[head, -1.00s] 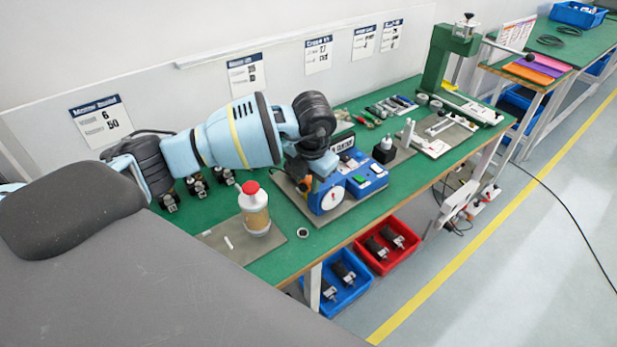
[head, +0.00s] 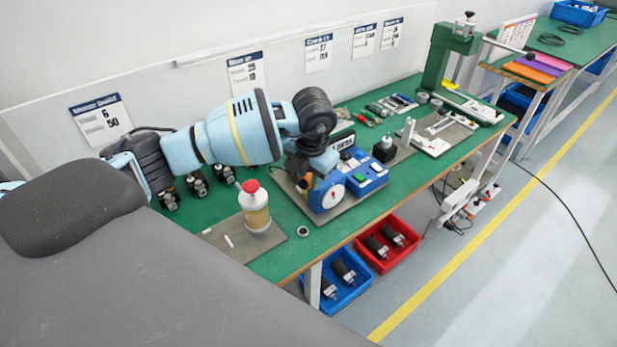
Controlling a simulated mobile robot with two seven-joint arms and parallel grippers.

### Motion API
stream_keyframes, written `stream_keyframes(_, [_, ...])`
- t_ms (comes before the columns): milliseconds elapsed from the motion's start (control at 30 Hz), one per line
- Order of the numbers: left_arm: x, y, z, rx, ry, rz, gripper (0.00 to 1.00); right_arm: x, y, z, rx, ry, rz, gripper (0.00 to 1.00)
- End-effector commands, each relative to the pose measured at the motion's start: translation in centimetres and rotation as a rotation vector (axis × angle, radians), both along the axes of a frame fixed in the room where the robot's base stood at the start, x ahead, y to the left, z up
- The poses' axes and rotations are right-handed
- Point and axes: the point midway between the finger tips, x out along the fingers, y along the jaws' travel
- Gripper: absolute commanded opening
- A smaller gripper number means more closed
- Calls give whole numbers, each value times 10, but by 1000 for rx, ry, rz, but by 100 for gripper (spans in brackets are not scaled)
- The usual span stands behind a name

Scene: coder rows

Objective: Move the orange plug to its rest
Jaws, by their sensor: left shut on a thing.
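A small orange piece, the orange plug (head: 309,181), shows at the left side of the blue device with a white dial (head: 333,198). My left gripper (head: 306,184) points down there from above and is shut on the plug. Its fingertips are mostly hidden behind my wrist and the device. I cannot tell which spot is the plug's rest, nor whether the plug touches the device. My right gripper is not in view.
A bottle with a red cap (head: 254,207) stands on a grey mat at the front left. A black ring (head: 303,232) lies near the front edge. Several black parts (head: 196,186) stand under my arm. A black block with a white top (head: 384,150) stands right of the device.

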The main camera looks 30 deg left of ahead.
Motion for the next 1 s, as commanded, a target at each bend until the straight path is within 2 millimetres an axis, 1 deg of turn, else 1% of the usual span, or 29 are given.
stream_keyframes(500, [0, 0, 18, 0, -1, 1, 0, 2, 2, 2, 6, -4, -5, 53])
stream_keyframes(767, [0, 0, 19, 0, 0, 0, 0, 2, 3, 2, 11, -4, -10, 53])
stream_keyframes(800, [0, 0, 19, 0, 0, 0, 30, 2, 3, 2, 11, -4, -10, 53])
stream_keyframes(967, [0, 0, 19, 0, 0, 0, 51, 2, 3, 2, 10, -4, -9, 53])
stream_keyframes(1000, [0, 0, 19, 0, 0, 0, 53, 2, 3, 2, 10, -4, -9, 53])
